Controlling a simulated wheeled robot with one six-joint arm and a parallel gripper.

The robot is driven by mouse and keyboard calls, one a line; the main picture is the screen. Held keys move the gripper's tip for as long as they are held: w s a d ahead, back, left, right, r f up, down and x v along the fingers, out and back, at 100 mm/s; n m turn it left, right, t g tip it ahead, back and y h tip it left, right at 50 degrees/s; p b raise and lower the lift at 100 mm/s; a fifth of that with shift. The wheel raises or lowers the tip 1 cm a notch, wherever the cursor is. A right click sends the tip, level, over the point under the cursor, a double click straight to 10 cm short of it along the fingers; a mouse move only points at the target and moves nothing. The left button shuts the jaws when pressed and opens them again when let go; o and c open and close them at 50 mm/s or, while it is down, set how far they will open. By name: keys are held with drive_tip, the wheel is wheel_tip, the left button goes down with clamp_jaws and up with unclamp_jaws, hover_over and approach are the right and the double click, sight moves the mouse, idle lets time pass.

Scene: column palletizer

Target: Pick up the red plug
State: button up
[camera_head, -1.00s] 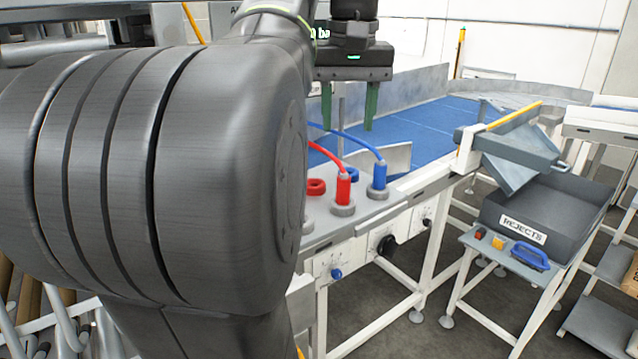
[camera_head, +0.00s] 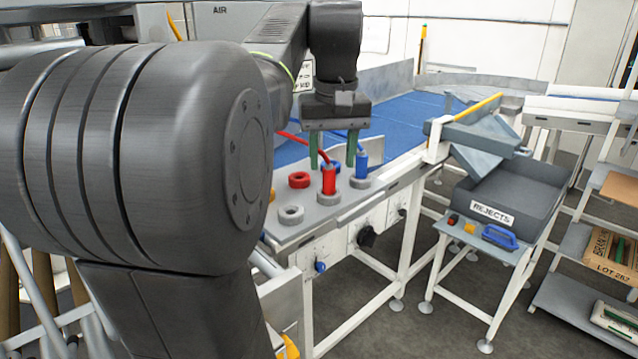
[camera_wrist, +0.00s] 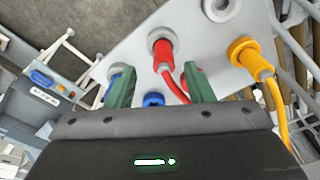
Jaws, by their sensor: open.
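The red plug (camera_head: 329,179) stands upright in a grey ring socket on the panel, with a red hose running from its top up to the left. In the wrist view the red plug (camera_wrist: 163,52) shows ahead of the fingers and between them, its hose curving back toward my gripper. My gripper (camera_head: 333,165) has two green fingers, spread and pointing down, above and behind the plug. In the wrist view my gripper (camera_wrist: 160,84) is open with nothing held between its fingers. Whether a finger touches the hose I cannot tell.
A blue plug (camera_head: 362,165) stands just right of the red one. A red ring (camera_head: 299,180) and an empty grey ring (camera_head: 291,214) sit to the left. A yellow plug (camera_wrist: 254,60) shows in the wrist view. The rejects bin (camera_head: 515,190) stands off to the right.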

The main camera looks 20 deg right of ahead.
sight(330, 168)
drive_tip(key=f, duration=0.1)
drive_tip(key=f+b, duration=0.2)
drive_tip(key=shift+w+a+f, duration=0.1)
drive_tip(key=shift+a, duration=0.2)
drive_tip(key=shift+w+d+f+b, duration=0.1)
drive_tip(key=shift+d+f+b, duration=0.1)
drive_tip(key=shift+b, duration=0.1)
drive_tip(key=shift+a+r, duration=0.15)
drive_tip(key=shift+r, duration=0.05)
drive_tip(key=shift+c, duration=0.2)
drive_tip(key=c, duration=1)
drive_tip(key=shift+r, duration=0.1)
wheel_tip(330, 168, up, 10)
drive_tip(key=shift+f+p, duration=0.1)
drive_tip(key=shift+p, duration=0.2)
